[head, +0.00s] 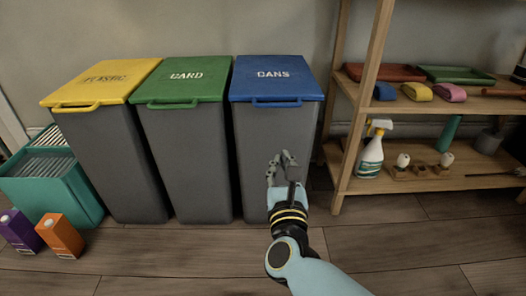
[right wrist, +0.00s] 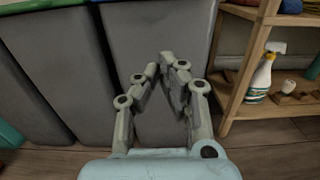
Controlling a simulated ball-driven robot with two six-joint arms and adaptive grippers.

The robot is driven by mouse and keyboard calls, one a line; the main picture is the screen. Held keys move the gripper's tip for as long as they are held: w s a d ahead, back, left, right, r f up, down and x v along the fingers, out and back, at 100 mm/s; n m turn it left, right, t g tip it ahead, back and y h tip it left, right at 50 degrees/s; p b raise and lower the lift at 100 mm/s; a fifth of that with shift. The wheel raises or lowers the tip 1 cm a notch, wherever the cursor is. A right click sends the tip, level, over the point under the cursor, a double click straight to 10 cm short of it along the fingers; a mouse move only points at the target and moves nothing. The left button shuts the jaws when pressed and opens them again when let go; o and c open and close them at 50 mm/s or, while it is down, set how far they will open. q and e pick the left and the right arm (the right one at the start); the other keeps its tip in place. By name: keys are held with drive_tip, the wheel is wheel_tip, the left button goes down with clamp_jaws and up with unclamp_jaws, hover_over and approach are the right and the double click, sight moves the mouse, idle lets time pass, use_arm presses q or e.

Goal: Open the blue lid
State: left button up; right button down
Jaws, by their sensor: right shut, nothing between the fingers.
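The blue lid (head: 276,78), lettered "CANS", lies closed on the rightmost grey bin (head: 258,150). Its blue handle (head: 277,102) runs along the front edge. My right gripper (head: 283,160) is in front of that bin, below the handle and apart from it. Its fingertips come together in the right wrist view (right wrist: 168,58), with nothing between them. The same grey bin (right wrist: 160,30) stands behind the fingers there. In the right wrist view only a sliver of blue shows at the top edge. My left gripper is not in view.
A green-lidded bin (head: 183,78) and a yellow-lidded bin (head: 100,82) stand to the left, both closed. A wooden shelf (head: 430,183) stands close on the right, with a spray bottle (head: 370,155). A teal crate (head: 85,195) and two cartons are at far left. The floor in front is clear.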

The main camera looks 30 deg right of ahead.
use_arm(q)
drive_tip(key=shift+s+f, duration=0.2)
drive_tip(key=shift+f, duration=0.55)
use_arm(e)
drive_tip(key=shift+w+d+r, duration=0.6)
drive_tip(key=shift+w+d, duration=0.35)
drive_tip(key=shift+w, duration=0.6)
drive_tip(key=shift+w+d+r, duration=0.65)
drive_tip(key=shift+w+d, duration=0.3)
drive_tip(key=shift+w, duration=0.6)
drive_tip(key=shift+w+d+r, duration=0.6)
drive_tip(key=shift+w+d, duration=0.35)
drive_tip(key=shift+w, duration=0.6)
